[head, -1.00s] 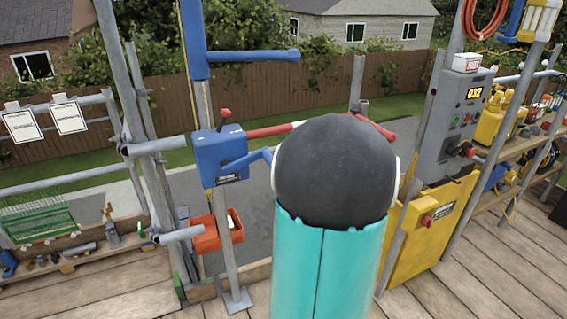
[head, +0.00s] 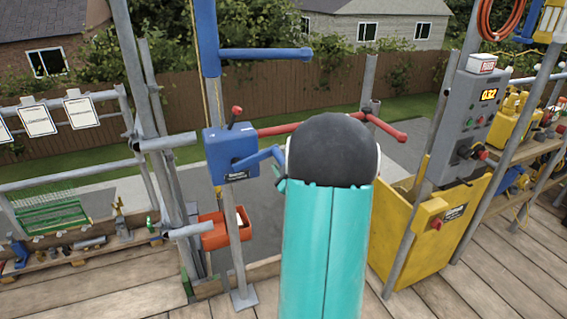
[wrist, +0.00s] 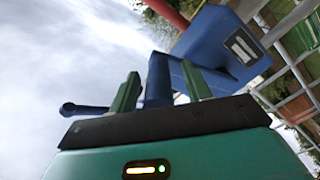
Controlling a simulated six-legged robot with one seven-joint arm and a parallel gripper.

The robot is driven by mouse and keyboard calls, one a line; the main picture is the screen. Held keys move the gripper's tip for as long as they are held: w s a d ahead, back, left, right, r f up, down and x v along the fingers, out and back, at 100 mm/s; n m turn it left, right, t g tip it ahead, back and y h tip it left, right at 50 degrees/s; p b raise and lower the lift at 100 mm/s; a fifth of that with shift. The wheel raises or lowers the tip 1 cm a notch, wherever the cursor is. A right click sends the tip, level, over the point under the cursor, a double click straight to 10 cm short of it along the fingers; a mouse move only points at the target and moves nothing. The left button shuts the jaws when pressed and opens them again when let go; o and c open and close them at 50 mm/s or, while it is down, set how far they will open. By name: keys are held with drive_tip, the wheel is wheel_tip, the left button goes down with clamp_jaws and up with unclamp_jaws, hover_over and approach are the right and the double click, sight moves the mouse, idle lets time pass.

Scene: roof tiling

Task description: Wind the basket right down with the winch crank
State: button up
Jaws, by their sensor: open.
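The blue winch box (head: 225,145) is fixed on a grey pole, with a red-knobbed lever (head: 237,111) on top. Its blue crank (head: 258,157) points right, and its outer end is partly hidden by my arm. The orange-red basket (head: 212,236) hangs below the winch, beside the pole. My gripper (wrist: 160,88) is open in the wrist view, and a blue part shows between its green fingers; I cannot tell whether it is the crank's handle. The winch box (wrist: 222,45) is just beyond the fingers. In the head view my gripper is mostly hidden behind my arm, close to the crank's outer end.
A red bar (head: 285,129) runs right from the winch, and a blue jib (head: 265,54) is above it. A grey control box (head: 470,120) and yellow panel (head: 405,240) stand to the right. A green rack (head: 48,208) is at left. The plank floor (head: 490,265) is clear at front right.

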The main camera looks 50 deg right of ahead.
drive_tip(key=shift+c, duration=0.2)
clamp_jaws()
drive_tip(key=shift+w+a, duration=0.1)
drive_tip(key=shift+w+a+r+n, duration=0.1)
drive_tip(key=shift+a+r+n, duration=0.05)
drive_tip(key=shift+r+n, duration=0.25)
drive_tip(key=shift+w+a+r+n, duration=0.1)
drive_tip(key=shift+r+n, duration=0.3)
drive_tip(key=w+a+r+n, duration=0.6)
drive_tip(key=a+r+n, duration=0.2)
drive_tip(key=a+n, duration=0.2)
drive_tip(key=shift+a+n, duration=0.25)
drive_tip(key=shift+n, duration=0.95)
